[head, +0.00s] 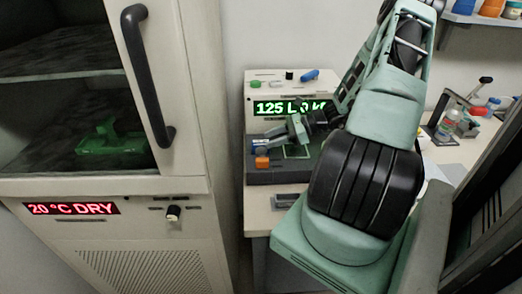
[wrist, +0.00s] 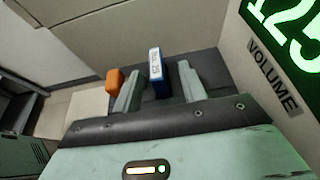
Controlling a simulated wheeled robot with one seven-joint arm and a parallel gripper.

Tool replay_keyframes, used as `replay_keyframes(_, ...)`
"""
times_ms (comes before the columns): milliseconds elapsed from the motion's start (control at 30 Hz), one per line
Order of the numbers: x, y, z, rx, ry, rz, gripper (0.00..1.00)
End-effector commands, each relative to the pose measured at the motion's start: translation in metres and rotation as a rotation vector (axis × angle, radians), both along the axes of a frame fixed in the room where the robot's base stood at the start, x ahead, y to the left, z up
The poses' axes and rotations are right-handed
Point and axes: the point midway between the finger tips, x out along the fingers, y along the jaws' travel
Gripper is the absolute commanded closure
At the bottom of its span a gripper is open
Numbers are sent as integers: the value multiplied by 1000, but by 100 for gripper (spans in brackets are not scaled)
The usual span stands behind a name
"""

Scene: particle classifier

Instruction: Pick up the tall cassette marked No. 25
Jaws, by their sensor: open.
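The tall cassette (wrist: 155,66) is blue with a white label on its upper face; the label's small print appears to read No. 25. In the wrist view it stands between the two fingers of my gripper (wrist: 158,88), with a visible gap on each side. My gripper is open. In the head view my gripper (head: 284,138) is low over the dark deck of the instrument, and a small blue piece (head: 262,144), seemingly the cassette, shows at its left. The cassette's lower part is hidden in the wrist view by my gripper body.
An orange block (wrist: 113,81) stands just outside the left finger; it also shows in the head view (head: 262,162). The instrument's lit green display (head: 290,107) rises behind the deck (head: 262,177). A cabinet (head: 120,205) with a green item (head: 110,140) stands at left.

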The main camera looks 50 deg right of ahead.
Motion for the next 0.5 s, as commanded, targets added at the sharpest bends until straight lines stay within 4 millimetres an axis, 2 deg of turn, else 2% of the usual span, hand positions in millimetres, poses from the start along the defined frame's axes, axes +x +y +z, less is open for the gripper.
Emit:
replay_keyframes(233,12,12,-6,2,0,1,58)
replay_keyframes(500,36,37,-22,3,0,2,58)
